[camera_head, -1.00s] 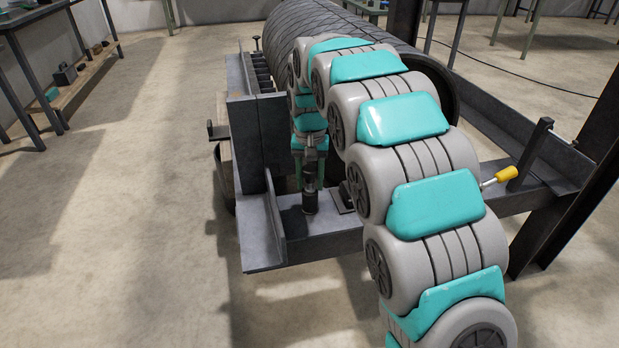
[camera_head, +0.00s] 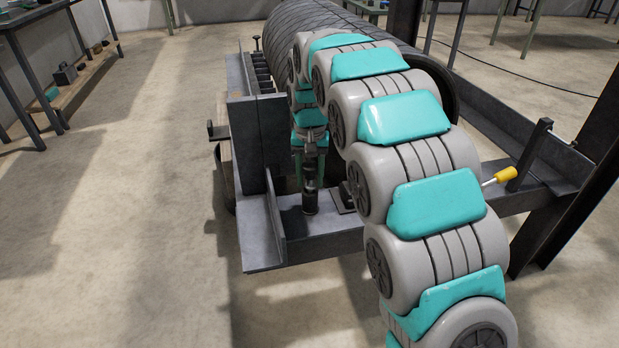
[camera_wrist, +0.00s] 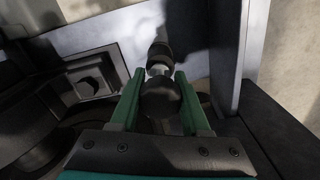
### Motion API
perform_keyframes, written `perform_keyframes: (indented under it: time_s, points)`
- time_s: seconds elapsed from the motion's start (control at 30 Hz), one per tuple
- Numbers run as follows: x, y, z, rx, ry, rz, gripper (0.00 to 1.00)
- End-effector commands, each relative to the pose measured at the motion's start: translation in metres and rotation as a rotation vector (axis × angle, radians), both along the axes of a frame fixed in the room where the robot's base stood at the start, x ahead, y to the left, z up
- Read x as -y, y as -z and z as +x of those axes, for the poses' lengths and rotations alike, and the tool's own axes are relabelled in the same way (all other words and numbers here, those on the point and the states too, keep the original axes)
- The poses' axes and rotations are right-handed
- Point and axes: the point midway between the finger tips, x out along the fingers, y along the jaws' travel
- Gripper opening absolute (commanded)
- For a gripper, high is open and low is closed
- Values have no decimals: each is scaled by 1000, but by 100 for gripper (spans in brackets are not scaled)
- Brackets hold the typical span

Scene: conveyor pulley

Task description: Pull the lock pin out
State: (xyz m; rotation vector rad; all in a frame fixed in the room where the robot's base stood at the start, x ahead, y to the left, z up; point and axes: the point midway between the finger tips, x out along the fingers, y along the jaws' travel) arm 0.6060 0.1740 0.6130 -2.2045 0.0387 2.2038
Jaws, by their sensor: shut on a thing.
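The lock pin has a dark rounded knob (camera_wrist: 160,97), which sits between my gripper's two green fingers in the wrist view. A pale metal shank shows just beyond the knob, with a dark round part beyond that. In the head view, the pin's dark cylindrical lower part (camera_head: 310,201) stands upright on the steel frame (camera_head: 325,245). My gripper (camera_wrist: 158,90) is shut on the knob from above, and it also shows in the head view (camera_head: 311,165), partly hidden by my arm. How deep the pin sits cannot be seen.
An upright steel plate (camera_head: 274,215) stands close to the left of the pin. The large ribbed roller (camera_head: 330,35) lies behind my arm. A yellow handle (camera_head: 505,175) sticks out at the frame's right. Open floor (camera_head: 130,200) lies to the left.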

Motion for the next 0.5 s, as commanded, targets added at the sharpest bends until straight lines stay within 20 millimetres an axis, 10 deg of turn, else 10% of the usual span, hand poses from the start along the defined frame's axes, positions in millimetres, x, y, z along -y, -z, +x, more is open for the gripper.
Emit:
perform_keyframes:
  time_s: [0.5]
  points:
    - [0,-16,1,2,0,1,0]
